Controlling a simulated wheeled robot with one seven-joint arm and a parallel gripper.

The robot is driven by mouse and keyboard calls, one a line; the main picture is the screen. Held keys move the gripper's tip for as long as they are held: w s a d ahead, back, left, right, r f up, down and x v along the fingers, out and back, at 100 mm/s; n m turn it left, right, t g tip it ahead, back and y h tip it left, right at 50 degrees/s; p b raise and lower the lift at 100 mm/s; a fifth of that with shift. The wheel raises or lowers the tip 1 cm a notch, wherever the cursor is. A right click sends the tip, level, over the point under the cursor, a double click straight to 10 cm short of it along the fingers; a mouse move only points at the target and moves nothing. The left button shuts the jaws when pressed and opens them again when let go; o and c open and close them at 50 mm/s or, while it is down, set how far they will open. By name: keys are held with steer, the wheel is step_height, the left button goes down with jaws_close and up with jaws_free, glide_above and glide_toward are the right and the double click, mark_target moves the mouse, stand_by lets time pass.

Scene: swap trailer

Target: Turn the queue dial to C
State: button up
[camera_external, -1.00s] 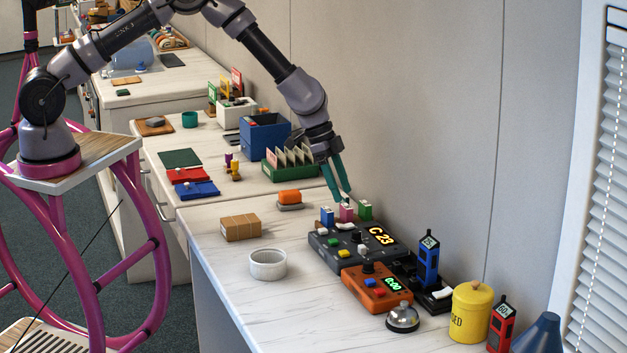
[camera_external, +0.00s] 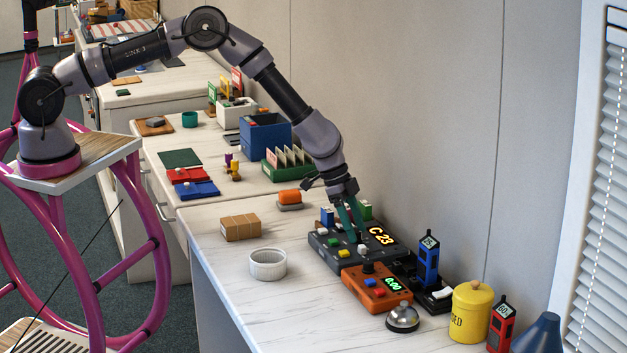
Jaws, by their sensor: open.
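The dark grey queue console (camera_external: 325,249) sits on the white counter, with a lit display (camera_external: 381,236) reading "C 23" and several coloured buttons. My gripper (camera_external: 355,238) points down over the middle of the console, its teal fingers open. The fingertips are at or just above a small dark knob on the console, which may be the dial. The fingers largely hide it, so I cannot tell whether they touch it or where it points.
An orange timer box (camera_external: 377,293) with its own dark knob stands just in front. Blue (camera_external: 327,217) and green (camera_external: 365,210) blocks stand behind the console. A bell (camera_external: 402,317), a yellow canister (camera_external: 471,311) and a blue tower (camera_external: 429,259) are to the right.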

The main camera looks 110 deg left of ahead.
steer(key=shift+c, duration=0.3)
jaws_close()
steer(key=shift+d+n, duration=0.15)
steer(key=shift+n, duration=0.25)
steer(key=shift+n+y, duration=0.3)
steer(key=shift+o, duration=0.3)
jaws_free()
